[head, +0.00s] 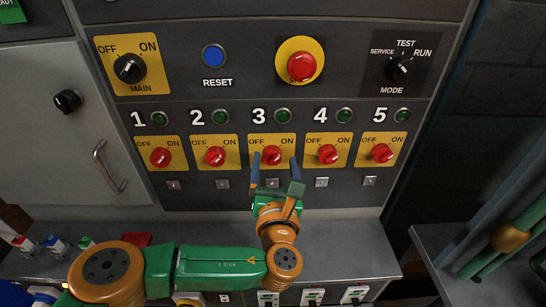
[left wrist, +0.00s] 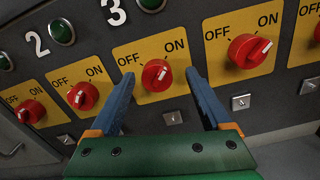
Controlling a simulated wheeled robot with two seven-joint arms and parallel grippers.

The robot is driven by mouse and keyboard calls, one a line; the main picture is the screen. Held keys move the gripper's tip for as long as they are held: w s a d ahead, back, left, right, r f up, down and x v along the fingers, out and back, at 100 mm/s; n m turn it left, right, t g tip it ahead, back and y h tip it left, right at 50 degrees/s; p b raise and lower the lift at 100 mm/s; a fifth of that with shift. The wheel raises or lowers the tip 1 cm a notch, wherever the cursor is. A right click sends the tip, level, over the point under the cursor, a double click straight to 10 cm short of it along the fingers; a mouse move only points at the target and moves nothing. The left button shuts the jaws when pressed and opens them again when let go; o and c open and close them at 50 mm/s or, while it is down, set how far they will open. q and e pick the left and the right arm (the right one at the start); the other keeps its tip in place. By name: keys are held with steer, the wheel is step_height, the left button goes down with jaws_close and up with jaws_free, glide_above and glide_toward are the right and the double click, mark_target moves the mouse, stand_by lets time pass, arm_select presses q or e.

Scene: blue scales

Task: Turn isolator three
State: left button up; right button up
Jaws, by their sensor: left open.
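Isolator three is a red round knob (head: 271,155) on a yellow OFF/ON plate below the number 3 and a green lamp (head: 283,116). In the left wrist view the knob (left wrist: 157,75) shows a white mark right of its centre, on the ON side. My left gripper (head: 275,158) is open, with one blue finger on each side of this knob. In the left wrist view the fingers (left wrist: 159,77) reach towards the panel with gaps to the knob; whether they are deep enough to enclose it I cannot tell. My right gripper is out of view.
Similar red knobs stand close on both sides, isolator two (head: 215,156) and isolator four (head: 328,154). Above are the main switch (head: 130,68), blue reset button (head: 213,55), red stop button (head: 301,66) and mode switch (head: 400,66). A grey ledge (head: 345,247) runs below.

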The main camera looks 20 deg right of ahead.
arm_select(q)
steer(key=shift+w+a+f, duration=0.15)
steer(key=shift+w+f, duration=0.05)
steer(key=shift+w, duration=0.5)
steer(key=shift+s+r, duration=0.1)
steer(key=shift+s, duration=0.1)
steer(key=c, duration=0.3)
jaws_close()
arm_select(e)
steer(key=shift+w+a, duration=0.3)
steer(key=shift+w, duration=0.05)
